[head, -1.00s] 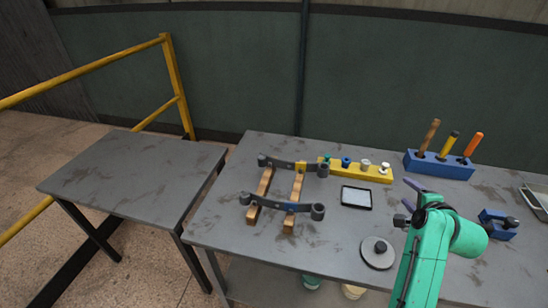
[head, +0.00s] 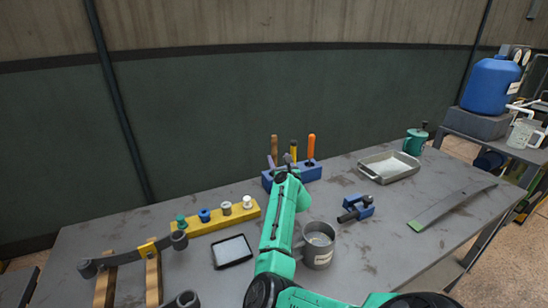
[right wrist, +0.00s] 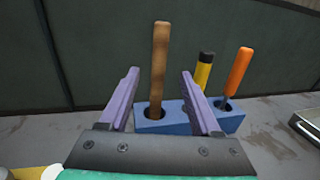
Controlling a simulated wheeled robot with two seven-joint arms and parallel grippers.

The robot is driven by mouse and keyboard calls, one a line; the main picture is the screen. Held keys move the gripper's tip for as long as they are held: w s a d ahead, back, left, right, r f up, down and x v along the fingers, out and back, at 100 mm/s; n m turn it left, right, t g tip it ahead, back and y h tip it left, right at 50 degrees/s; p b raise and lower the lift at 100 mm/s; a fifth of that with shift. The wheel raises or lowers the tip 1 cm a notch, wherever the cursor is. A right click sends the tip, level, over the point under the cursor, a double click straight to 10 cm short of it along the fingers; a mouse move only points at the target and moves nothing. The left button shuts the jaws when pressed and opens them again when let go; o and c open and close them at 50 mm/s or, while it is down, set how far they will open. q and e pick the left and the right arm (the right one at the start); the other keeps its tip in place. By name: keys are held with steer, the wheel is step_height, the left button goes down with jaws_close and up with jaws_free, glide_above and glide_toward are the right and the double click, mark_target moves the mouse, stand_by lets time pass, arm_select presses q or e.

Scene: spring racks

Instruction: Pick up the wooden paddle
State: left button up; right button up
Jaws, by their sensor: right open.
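The wooden paddle (head: 275,148) stands upright in the left hole of a blue block holder (head: 310,172) at the back of the table. In the right wrist view the paddle's brown handle (right wrist: 158,65) rises between my two purple fingers, a little beyond them. My right gripper (head: 281,160) is open and empty, in front of the holder and pointing at the paddle. The right wrist view shows both its fingers (right wrist: 160,88) spread apart. The paddle's lower end is hidden in the holder. My left gripper is not in view.
A yellow-and-black tool (right wrist: 204,70) and an orange-handled tool (right wrist: 239,70) stand in the same holder, right of the paddle. A grey mug (head: 318,246) stands right of my arm. A blue clamp (head: 357,208) and a metal tray (head: 390,167) lie further right. A yellow peg rack (head: 213,222) is at left.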

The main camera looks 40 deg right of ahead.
mark_target(275, 154)
steer(key=x, duration=0.3)
steer(key=shift+w+d+f, duration=0.1)
steer(key=shift+w+f, duration=0.05)
steer(key=shift+f, duration=0.25)
steer(key=b+x, duration=0.1)
steer(key=x, duration=0.1)
steer(key=b+x, duration=0.1)
steer(key=x, duration=0.1)
steer(key=shift+w+d+f, duration=0.1)
steer(key=shift+w+f, duration=0.1)
steer(key=shift+f, duration=0.05)
steer(key=shift+r, duration=0.15)
steer(key=c, duration=0.4)
jaws_close()
